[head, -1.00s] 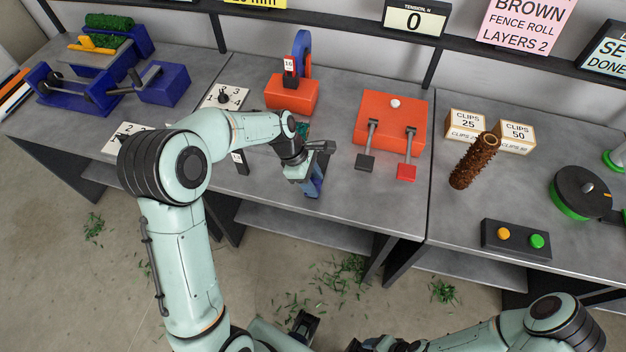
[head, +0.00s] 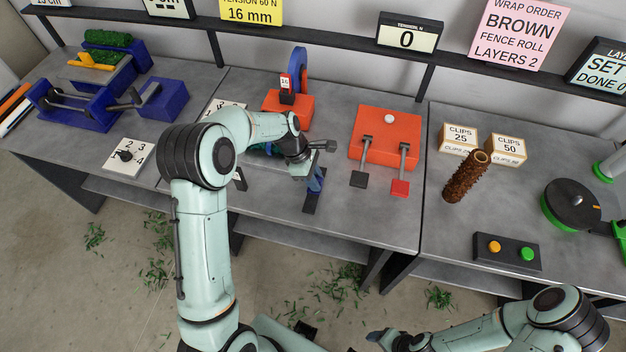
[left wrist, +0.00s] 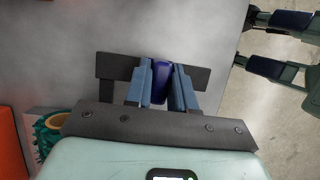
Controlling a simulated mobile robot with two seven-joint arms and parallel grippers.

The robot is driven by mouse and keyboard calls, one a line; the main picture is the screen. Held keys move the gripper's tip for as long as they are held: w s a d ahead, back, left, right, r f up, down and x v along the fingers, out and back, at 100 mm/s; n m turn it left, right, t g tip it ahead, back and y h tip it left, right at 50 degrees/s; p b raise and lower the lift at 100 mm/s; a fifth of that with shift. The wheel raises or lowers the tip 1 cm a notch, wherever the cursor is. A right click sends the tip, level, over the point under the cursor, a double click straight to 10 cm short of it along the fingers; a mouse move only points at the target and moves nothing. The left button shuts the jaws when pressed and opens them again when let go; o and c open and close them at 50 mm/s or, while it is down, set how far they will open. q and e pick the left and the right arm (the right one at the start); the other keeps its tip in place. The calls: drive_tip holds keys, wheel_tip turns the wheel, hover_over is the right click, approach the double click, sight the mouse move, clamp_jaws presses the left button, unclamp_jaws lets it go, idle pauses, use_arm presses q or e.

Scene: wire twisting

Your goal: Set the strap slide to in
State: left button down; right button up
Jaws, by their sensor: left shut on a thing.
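The strap slide shows as a dark flat bar (head: 310,204) on the middle table near its front edge, with a dark blue handle; I read this as the slide. My left gripper (head: 318,182) is over it. In the left wrist view the left gripper (left wrist: 161,90) is closed on the blue handle (left wrist: 161,76), and the dark bar (left wrist: 197,76) runs crosswise behind the fingers. Its in or out marks are not readable. My right gripper shows in the left wrist view (left wrist: 277,44) with its fingers apart and empty, off the table's front.
A red-orange box (head: 388,133) with two levers stands right of the left gripper. A teal coil (left wrist: 48,132) lies close to it, partly hidden by my arm in the head view. A brown roll (head: 466,178) and a button box (head: 507,251) are further right.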

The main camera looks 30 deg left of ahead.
use_arm(q)
drive_tip(key=shift+w+a+r, duration=0.1)
drive_tip(key=shift+w+r, duration=0.05)
drive_tip(key=shift+w, duration=0.05)
drive_tip(key=c, duration=1)
unclamp_jaws()
drive_tip(key=shift+w, duration=0.1)
drive_tip(key=shift+c, duration=0.2)
use_arm(e)
drive_tip(key=shift+s+f, duration=0.1)
drive_tip(key=shift+s, duration=0.15)
use_arm(q)
drive_tip(key=p+v, duration=0.1)
drive_tip(key=v, duration=1.2)
use_arm(e)
drive_tip(key=shift+w+r, duration=0.55)
drive_tip(key=shift+r, duration=0.25)
use_arm(q)
drive_tip(key=shift+r, duration=0.1)
